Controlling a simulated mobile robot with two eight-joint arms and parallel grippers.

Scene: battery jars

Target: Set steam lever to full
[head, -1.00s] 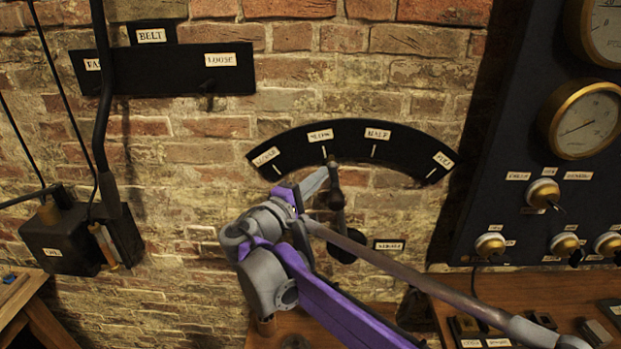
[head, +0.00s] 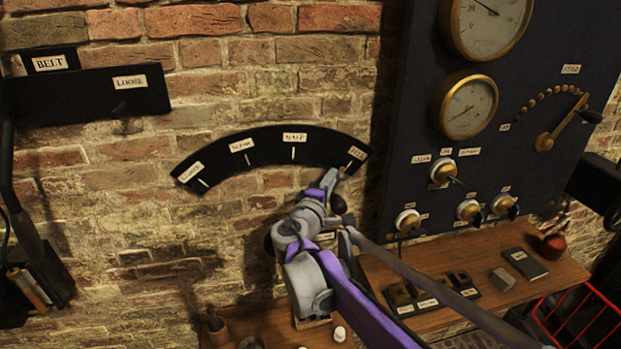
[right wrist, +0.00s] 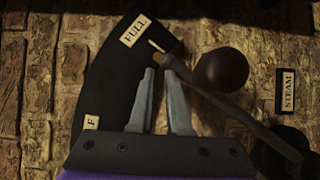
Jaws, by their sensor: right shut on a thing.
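The steam lever (right wrist: 240,115) is a dark rod with a round dark knob (right wrist: 222,70), beside the STEAM label (right wrist: 286,90). Its end points to the mark by the FULL label (right wrist: 135,31) on the black arc plate (head: 270,142). In the head view the FULL label (head: 357,153) is at the plate's right end, and the knob (head: 338,203) shows beside my gripper. My right gripper (head: 331,180) is shut on the lever near its tip; its fingers (right wrist: 161,68) also show in the right wrist view. My arm hides much of the lever in the head view. My left gripper is out of view.
A dark gauge panel (head: 405,120) with brass dials and knobs stands right of the arc plate. A wooden shelf (head: 455,300) with small blocks is below it. The black BELT plate (head: 60,100) is on the brick wall at left. A red wire basket (head: 575,320) is at lower right.

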